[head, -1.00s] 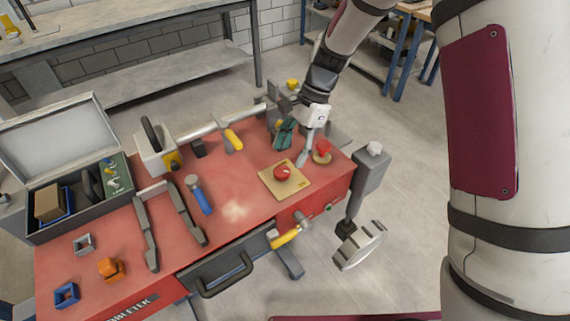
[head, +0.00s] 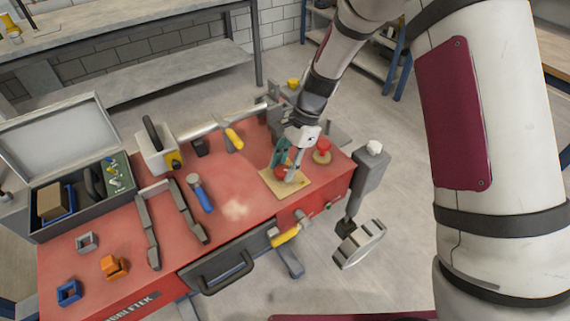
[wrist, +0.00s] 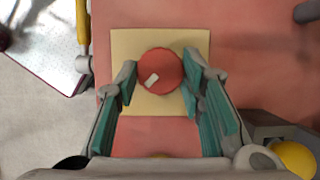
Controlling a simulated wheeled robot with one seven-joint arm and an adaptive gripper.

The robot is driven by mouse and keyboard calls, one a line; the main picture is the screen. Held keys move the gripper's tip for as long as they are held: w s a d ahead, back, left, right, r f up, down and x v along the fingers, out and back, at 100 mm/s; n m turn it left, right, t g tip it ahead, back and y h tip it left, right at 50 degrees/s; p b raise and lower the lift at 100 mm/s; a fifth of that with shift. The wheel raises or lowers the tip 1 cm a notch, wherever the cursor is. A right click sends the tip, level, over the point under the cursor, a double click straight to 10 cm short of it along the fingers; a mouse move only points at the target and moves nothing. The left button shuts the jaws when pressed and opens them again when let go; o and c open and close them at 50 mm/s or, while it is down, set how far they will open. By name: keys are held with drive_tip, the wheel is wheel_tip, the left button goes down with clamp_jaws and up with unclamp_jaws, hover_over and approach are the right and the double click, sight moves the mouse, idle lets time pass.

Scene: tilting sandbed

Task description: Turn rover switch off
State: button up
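The switch is a round red knob (wrist: 160,69) with a short white mark, on a square yellow plate (wrist: 125,45) on the red bench top. In the head view the plate (head: 298,186) lies near the bench's right end, and the knob (head: 280,172) is partly hidden by my gripper (head: 287,164). In the wrist view my gripper (wrist: 160,78) has its teal-padded fingers apart, one on each side of the knob. The right finger looks very near the knob's edge; I cannot tell whether it touches. The fingers are not clearly closed on it.
A red mushroom-shaped button (head: 323,146) stands close behind the plate to the right. A blue-handled tool (head: 201,195), a yellow-handled tool (head: 234,138) and an open toolbox (head: 80,195) are farther left.

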drive_tip(key=shift+w+n, duration=0.1)
drive_tip(key=shift+n, duration=0.2)
drive_tip(key=n+g+h+b, duration=0.1)
drive_tip(key=n+b, duration=0.1)
drive_tip(key=n, duration=0.1)
drive_tip(key=shift+w+a+f, duration=0.1)
drive_tip(key=shift+w+a, duration=0.05)
drive_tip(key=n+h+b, duration=0.1)
drive_tip(key=n, duration=0.2)
drive_tip(key=n+g+h+b, duration=0.1)
drive_tip(key=n, duration=0.2)
drive_tip(key=shift+a, duration=0.15)
drive_tip(key=n, duration=0.2)
drive_tip(key=n+h+b, duration=0.1)
drive_tip(key=n, duration=0.1)
drive_tip(key=shift+a+h, duration=0.2)
drive_tip(key=shift+h, duration=0.1)
drive_tip(key=shift+a+n+t+h+b, duration=0.1)
drive_tip(key=shift+n+t+h+b, duration=0.2)
drive_tip(key=shift+n, duration=0.75)
drive_tip(key=shift+n+t+h+b, duration=0.15)
drive_tip(key=shift+n+h, duration=0.25)
drive_tip(key=shift+n, duration=0.65)
drive_tip(key=o, duration=1.1)
drive_tip(key=shift+o, duration=0.2)
